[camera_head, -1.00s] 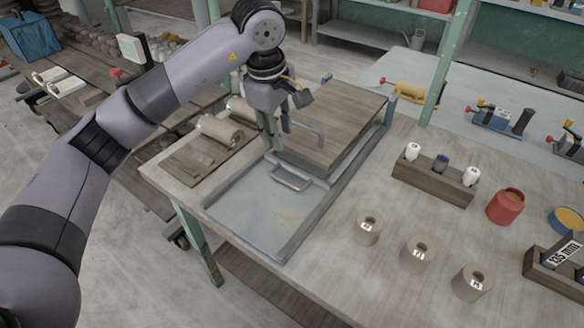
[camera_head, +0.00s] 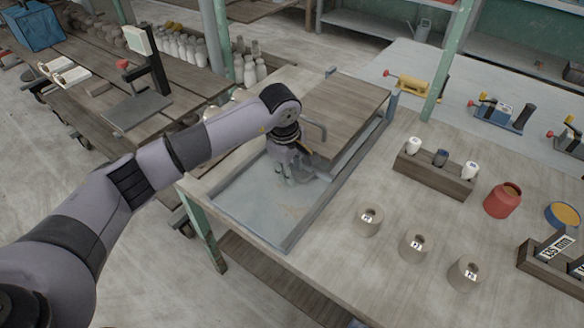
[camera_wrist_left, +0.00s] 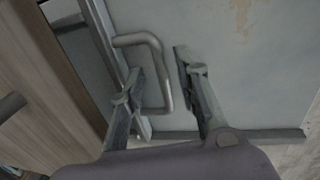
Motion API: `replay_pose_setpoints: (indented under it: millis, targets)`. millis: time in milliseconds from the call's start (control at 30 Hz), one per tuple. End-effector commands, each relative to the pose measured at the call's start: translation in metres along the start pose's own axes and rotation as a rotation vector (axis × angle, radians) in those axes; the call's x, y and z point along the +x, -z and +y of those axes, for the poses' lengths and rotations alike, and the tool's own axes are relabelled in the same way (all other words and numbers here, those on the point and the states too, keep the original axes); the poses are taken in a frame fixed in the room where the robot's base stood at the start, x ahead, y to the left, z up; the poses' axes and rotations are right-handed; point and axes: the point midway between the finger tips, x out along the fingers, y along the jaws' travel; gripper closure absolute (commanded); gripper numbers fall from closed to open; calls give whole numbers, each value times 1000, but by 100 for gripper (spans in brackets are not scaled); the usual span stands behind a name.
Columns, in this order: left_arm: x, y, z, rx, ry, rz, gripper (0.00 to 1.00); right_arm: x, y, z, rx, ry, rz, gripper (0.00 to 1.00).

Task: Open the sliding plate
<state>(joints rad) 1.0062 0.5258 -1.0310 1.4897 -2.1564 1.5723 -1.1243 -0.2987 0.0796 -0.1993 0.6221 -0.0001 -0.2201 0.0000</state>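A wooden-topped cover (camera_head: 345,112) with a grey handle (camera_head: 318,130) stands at the far end of a metal-railed frame. A second looped metal handle (camera_wrist_left: 162,82) sits low on the metal edge at the front of the covered part. It also shows in the head view, mostly behind my gripper. A pale blue-grey surface (camera_head: 250,205) lies bare in the near part of the frame. My left gripper (camera_head: 284,181) points down over it at this lower handle. In the wrist view its fingers (camera_wrist_left: 158,68) are open, one on each side of the handle bar. My right gripper is out of view.
Several clay cylinders (camera_head: 415,246), a wooden holder (camera_head: 433,177) with small bottles and a red jar (camera_head: 503,200) stand on the table to the right. A green post (camera_head: 445,65) rises behind. Bare tabletop lies between the frame and cylinders.

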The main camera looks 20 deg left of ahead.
Motion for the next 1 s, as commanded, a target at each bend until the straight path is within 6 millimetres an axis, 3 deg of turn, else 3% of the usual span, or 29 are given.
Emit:
replay_pose_setpoints:
  millis: [267, 700, 1000]
  targets:
    - [1, 0, 0, 0, 0, 0, 72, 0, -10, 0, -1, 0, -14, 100]
    - [1, 0, 0, 0, 0, 0, 100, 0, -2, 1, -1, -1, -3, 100]
    - [1, 0, 0, 0, 0, 0, 100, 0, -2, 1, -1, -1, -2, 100]
